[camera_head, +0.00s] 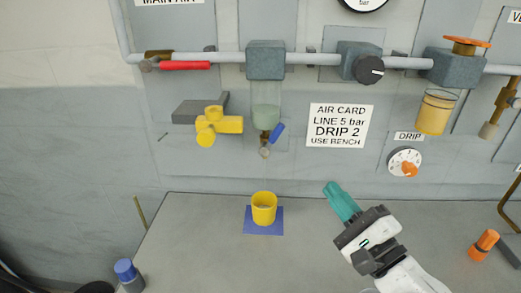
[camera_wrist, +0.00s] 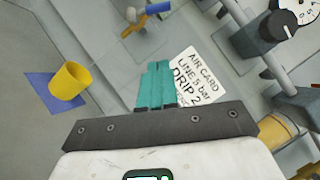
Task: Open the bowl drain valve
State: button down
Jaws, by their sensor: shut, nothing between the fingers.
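The bowl drain valve sits under the clear, greenish filter bowl (camera_head: 266,108). Its blue lever (camera_head: 277,132) slants up and to the right from the small brass body (camera_head: 264,142). The lever also shows at the top of the wrist view (camera_wrist: 158,8). A yellow cup (camera_head: 264,212) stands upright on a blue mat (camera_head: 248,231) below the valve; the wrist view shows the cup at the left (camera_wrist: 68,82). My gripper (camera_head: 331,188), with teal fingers, is shut and empty. It is right of the cup and lower right of the lever, apart from both.
A pipe (camera_head: 310,60) runs across the wall with a red handle (camera_head: 184,66) and a black knob (camera_head: 369,69). A yellow fitting (camera_head: 220,124) juts out left of the bowl. The bench middle is clear.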

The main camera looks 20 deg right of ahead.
jog(key=p, duration=0.3)
send_near(272, 140)
jog(key=w+d, duration=0.4)
jog(key=w, duration=0.1)
jog(key=shift+w+a+r+p, duration=0.4)
jog(key=shift+a+r+p, duration=0.1)
jog(key=shift+a, duration=0.25)
jog(key=shift+w+a+r+p, duration=0.35)
jog(key=shift+a+r, duration=0.2)
jog(key=shift+a, duration=0.2)
jog(key=shift+w+r, duration=0.1)
jog(key=shift+w, duration=0.05)
